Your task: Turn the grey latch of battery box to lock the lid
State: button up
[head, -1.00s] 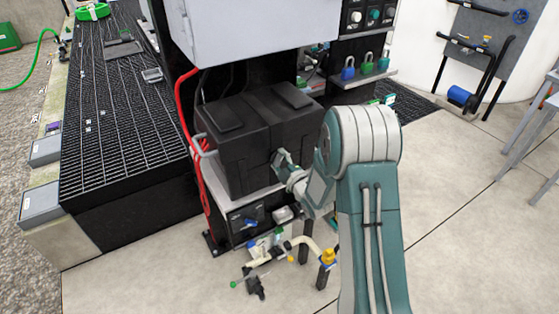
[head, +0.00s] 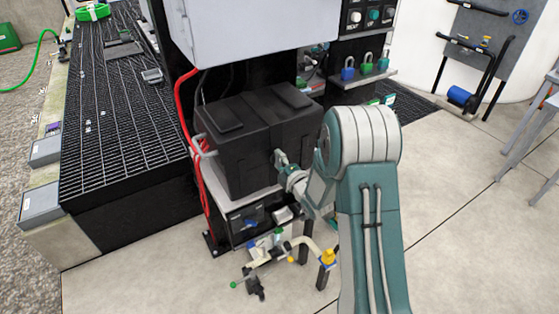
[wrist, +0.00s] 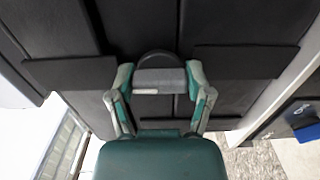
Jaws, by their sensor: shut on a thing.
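The black battery box (head: 240,165) stands on a light shelf under a grey cabinet, and its lid (head: 262,112) lies closed on top. The grey latch (wrist: 160,80) is on the front face of the box, in the middle of the wrist view, below a dark rounded loop. My gripper (wrist: 160,74) has one finger at each side of the latch and is shut on it. In the head view my gripper (head: 281,160) is at the box's front face, and the latch is hidden or too small to make out there.
The grey cabinet (head: 250,30) hangs close above. Pipes and valves (head: 285,247) stand below. Padlocks (head: 367,66) are at the back right. Open floor lies to the right.

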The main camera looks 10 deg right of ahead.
jog(key=shift+a+f, duration=0.15)
jog(key=shift+f, duration=0.05)
jog(key=o, duration=1.1)
jog(key=shift+o, duration=0.2)
jog(key=shift+a, duration=0.1)
jog(key=shift+r, duration=0.1)
jog(key=shift+s, duration=0.15)
jog(key=v, duration=1.1)
jog(key=shift+s, duration=0.25)
